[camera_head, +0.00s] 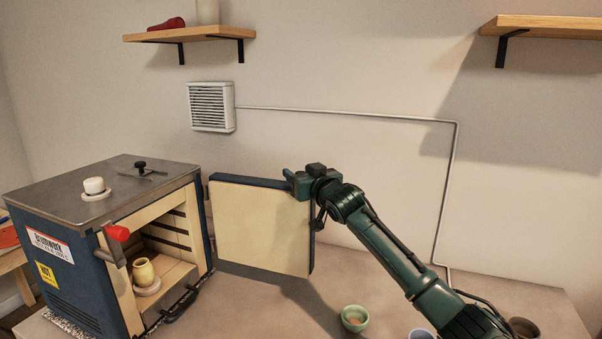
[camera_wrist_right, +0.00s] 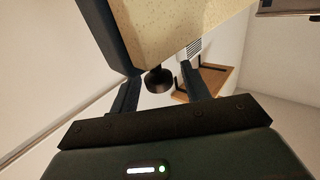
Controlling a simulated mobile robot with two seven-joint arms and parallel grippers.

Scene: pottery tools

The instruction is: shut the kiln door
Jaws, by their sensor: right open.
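The kiln (camera_head: 70,235) stands at the left with its front open. Its door (camera_head: 262,225) is swung wide out to the right, pale inner face toward me and blue outer edge on top. My right gripper (camera_head: 291,180) is at the door's top edge, near the free right-hand corner. In the right wrist view the door (camera_wrist_right: 175,30) fills the top, and the open fingers of the gripper (camera_wrist_right: 160,82) point toward it. A dark round knob (camera_wrist_right: 158,82) shows between them; whether they touch it I cannot tell. My left gripper is out of view.
A red-tipped handle (camera_head: 117,233) and a dark latch (camera_head: 181,303) are at the kiln's front. Table between kiln and bowl is clear.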

